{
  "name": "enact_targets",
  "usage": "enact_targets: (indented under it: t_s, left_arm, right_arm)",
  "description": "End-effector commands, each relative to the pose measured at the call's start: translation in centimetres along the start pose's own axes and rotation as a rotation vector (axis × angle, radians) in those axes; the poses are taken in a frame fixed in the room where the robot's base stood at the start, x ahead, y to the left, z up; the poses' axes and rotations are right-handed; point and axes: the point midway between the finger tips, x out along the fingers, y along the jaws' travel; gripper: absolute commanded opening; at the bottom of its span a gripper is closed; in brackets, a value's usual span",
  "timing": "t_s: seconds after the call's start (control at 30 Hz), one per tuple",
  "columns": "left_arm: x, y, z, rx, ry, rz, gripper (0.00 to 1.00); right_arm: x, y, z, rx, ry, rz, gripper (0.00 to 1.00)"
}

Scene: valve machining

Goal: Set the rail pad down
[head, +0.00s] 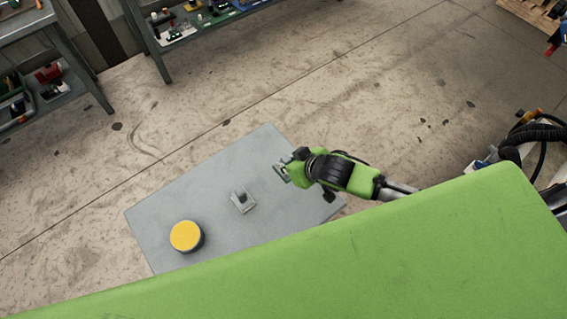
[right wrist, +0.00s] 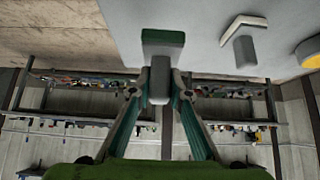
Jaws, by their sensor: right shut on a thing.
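My right gripper (head: 284,170) is over the right part of a grey table plate (head: 165,217). In the right wrist view its two fingers (right wrist: 161,84) are closed on a small block, which I take to be the rail pad (right wrist: 160,50). The pad has a dark green strip and a grey body, and shows partly in the head view at the fingertips. I cannot tell whether it touches the plate. My left gripper is in neither view.
A grey bracket-like part (head: 243,201) sits on the plate, left of my right gripper. A yellow-topped round piece (head: 186,236) stands near the plate's lower left. The plate's far middle is bare. Shelves with small parts (head: 205,18) stand at the back.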

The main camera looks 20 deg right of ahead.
Motion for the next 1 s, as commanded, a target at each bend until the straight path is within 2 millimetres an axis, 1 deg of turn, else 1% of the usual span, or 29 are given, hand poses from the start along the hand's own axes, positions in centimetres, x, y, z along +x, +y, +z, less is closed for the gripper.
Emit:
enact_targets:
  t_s: [0.03,0.1,0.2,0.37,0.43,0.6,0.73,1.0]
  left_arm:
    - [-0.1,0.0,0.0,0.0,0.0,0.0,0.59]
    - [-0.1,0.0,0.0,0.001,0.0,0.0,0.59]
    - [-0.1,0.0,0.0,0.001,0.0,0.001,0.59]
    - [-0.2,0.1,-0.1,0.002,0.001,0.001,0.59]
    - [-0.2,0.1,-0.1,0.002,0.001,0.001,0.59]
    - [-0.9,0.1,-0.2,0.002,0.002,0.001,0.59]
    - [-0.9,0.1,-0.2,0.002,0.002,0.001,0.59]
    - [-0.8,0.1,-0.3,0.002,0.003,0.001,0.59]
  right_arm:
    - [1.1,0.3,-0.1,0.0,0.001,0.002,0.0]
    - [2.3,0.6,-0.1,0.0,0.002,0.002,0.0]
    - [3.5,0.8,0.0,-0.001,0.001,0.0,0.0]
    - [4.5,1.0,0.1,0.0,0.002,0.0,0.0]
    - [5.2,1.2,0.1,0.0,0.001,0.001,0.0]
    - [6.8,1.1,1.6,0.0,0.0,0.0,0.0]
    - [7.3,1.1,2.0,-0.001,0.002,-0.001,0.0]
    - [7.4,1.1,2.2,-0.001,0.002,-0.001,0.0]
